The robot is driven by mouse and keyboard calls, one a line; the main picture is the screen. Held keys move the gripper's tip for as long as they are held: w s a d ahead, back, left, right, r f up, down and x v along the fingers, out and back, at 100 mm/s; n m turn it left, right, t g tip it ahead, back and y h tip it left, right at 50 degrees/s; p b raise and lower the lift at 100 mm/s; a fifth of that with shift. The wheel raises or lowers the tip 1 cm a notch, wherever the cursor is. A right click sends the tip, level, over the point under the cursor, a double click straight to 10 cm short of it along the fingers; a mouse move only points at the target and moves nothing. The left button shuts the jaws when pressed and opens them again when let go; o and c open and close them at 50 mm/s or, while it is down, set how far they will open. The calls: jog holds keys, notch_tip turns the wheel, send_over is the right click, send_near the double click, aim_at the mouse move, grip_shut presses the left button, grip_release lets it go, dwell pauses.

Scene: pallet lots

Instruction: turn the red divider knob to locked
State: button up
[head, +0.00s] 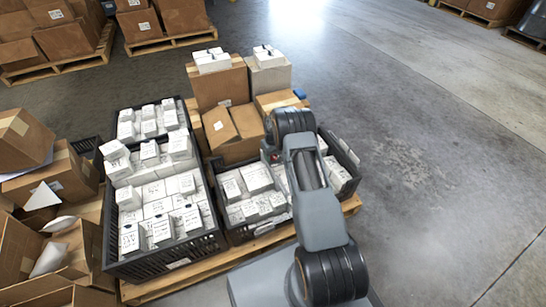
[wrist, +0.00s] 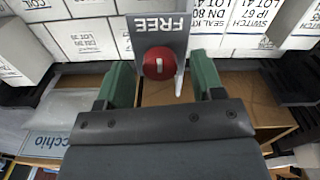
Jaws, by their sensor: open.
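The red divider knob (wrist: 159,63) is round with a pale pointer mark and sits on a grey plate (wrist: 160,24) marked FREE, the lettering upside down in the wrist view. The pale mark runs roughly up and down in the picture. My gripper (wrist: 161,82) has two green fingers, spread apart on either side of the knob and plate. Neither finger visibly touches the knob. In the head view my arm hides the gripper and knob.
Black crates (head: 165,262) full of white labelled boxes (head: 160,210) stand on a wooden pallet (head: 190,283). Cardboard boxes (head: 218,82) stand behind, and more (head: 60,170) lie at the left. The concrete floor (head: 430,140) at the right is clear.

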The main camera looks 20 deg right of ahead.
jog(key=shift+f, duration=0.2)
jog(key=shift+c, duration=0.3)
jog(key=c, duration=0.9)
jog(key=shift+o, duration=0.2)
